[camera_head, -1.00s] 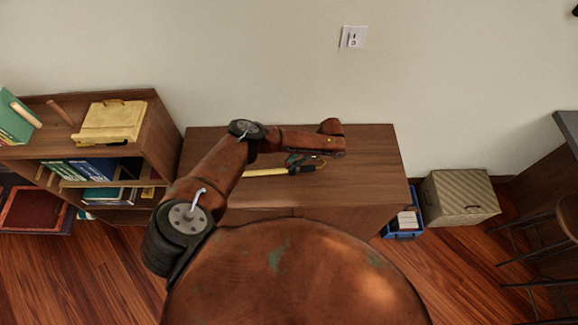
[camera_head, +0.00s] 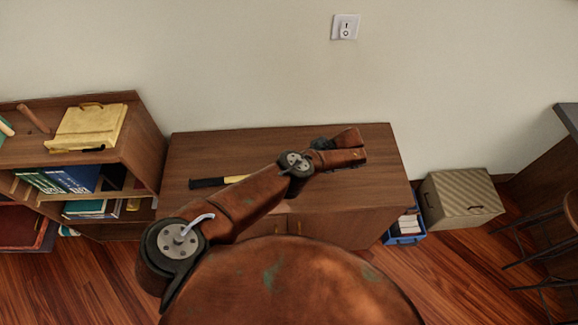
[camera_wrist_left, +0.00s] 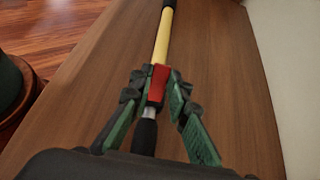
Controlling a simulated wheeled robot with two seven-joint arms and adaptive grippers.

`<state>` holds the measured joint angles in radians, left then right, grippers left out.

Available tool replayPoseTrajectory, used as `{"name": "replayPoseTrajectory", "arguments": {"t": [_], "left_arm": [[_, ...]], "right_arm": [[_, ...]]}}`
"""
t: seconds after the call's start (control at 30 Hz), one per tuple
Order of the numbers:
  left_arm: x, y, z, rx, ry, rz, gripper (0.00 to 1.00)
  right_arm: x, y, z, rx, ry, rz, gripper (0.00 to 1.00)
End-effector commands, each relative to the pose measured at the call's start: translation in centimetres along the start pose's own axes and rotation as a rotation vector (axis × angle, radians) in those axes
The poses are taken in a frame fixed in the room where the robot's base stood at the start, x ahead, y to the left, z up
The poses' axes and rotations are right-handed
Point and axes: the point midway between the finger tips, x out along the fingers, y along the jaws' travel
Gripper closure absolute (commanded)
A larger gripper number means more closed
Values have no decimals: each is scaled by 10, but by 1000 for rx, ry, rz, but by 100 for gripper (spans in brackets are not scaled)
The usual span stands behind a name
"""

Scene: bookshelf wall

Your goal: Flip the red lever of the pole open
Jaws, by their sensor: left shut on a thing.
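The pole lies on the wooden cabinet top (camera_head: 350,188), its yellow shaft and black left end (camera_head: 207,183) showing in the head view. The rest of it is hidden behind my left arm there. In the left wrist view the yellow pole (camera_wrist_left: 163,40) runs away from me, with a red lever (camera_wrist_left: 157,84) on it near a grey metal part and a black handle. My left gripper (camera_wrist_left: 157,93) has its green and black fingers on either side of the red lever, shut on it. My right gripper is out of view.
A bookshelf (camera_head: 128,165) with books and a yellow box (camera_head: 88,126) stands at the left. A blue bin (camera_head: 405,230) and a striped box (camera_head: 462,196) stand right of the cabinet. A wall with a switch (camera_head: 345,27) is behind. The cabinet's right part is clear.

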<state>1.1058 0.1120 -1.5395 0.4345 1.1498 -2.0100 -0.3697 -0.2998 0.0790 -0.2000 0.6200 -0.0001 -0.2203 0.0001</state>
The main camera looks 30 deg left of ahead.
Motion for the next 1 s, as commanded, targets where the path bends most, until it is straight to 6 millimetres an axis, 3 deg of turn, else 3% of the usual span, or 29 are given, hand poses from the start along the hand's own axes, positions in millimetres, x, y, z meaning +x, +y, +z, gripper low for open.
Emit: {"name": "replayPoseTrajectory", "arguments": {"t": [0.6, 0.63, 0.87, 1.0], "left_arm": [[-4, 2, -1, 1, -13, 0, 100], [-4, 2, 0, 1, -13, 0, 84], [-4, 1, 0, -1, -14, -1, 68], [-4, 1, 0, -1, -15, -1, 67]], "right_arm": [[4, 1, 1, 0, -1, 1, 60], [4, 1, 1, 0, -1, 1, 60], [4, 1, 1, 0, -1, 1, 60], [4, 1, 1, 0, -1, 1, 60]]}}
